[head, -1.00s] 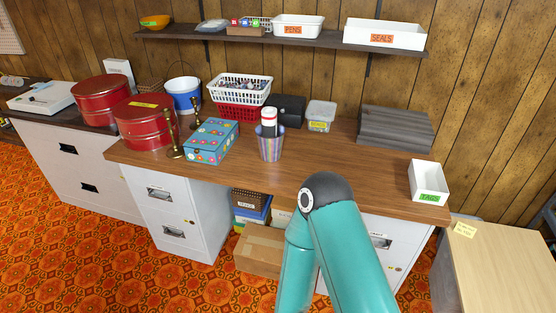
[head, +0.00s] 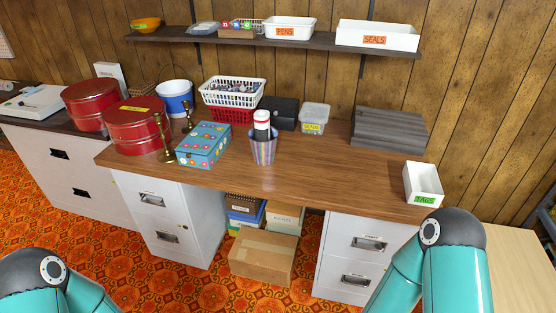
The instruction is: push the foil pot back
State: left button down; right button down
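A shiny striped pot (head: 263,151), which looks like the foil pot, stands upright on the brown desk (head: 330,184), near the middle of its top. A white roll with red and dark bands (head: 262,121) sticks up out of it. Nothing of mine touches the pot. Neither gripper is in the head view; only teal links of my arms show, at the bottom left and bottom right corners.
A flowered blue box (head: 204,144) and brass candlesticks (head: 164,138) stand left of the pot. Behind it are stacked baskets (head: 233,98), a black box (head: 285,113) and a clear tub (head: 314,118). A white TAGS tray (head: 423,182) sits at the right. Desk in front is clear.

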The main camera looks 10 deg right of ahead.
aim_at(263, 152)
jog(key=z, duration=0.05)
jog(key=i, duration=0.9)
